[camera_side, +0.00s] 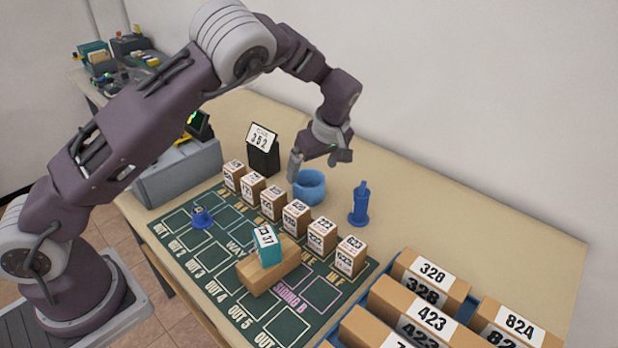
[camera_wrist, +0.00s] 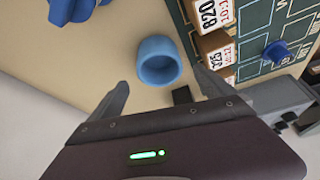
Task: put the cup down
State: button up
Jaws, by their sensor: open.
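The blue cup (camera_side: 309,187) stands upright on the beige table, behind the row of numbered boxes. It also shows in the wrist view (camera_wrist: 158,62), with its round opening facing the camera and nothing seen inside. My gripper (camera_side: 318,158) is above the cup in the side view. In the wrist view my gripper (camera_wrist: 164,92) is open, its two fingers spread wide with the cup beyond and between their tips. The fingers appear apart from the cup.
A blue stamp-like object (camera_side: 360,204) stands right of the cup. Numbered boxes (camera_side: 296,217) line the green mat (camera_side: 190,262) in front. A black stand with a "352" card (camera_side: 262,148) is behind left. Bare table (camera_side: 440,215) lies to the right.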

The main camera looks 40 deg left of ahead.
jog(key=v, duration=0.6)
jog(key=s+r+m+t+h, duration=0.2)
jog(key=s+r+m+h, duration=0.4)
jog(key=s+r, duration=1.05)
jog(key=s+d+f+m+t+y, duration=0.1)
jog(key=s+m, duration=0.8)
jog(key=s, duration=0.9)
jog(key=shift+f+t+y, duration=0.3)
jog(key=shift+f+t, duration=0.3)
jog(key=shift+t, duration=0.1)
jog(key=shift+s+d, duration=0.1)
jog(key=shift+d, duration=0.05)
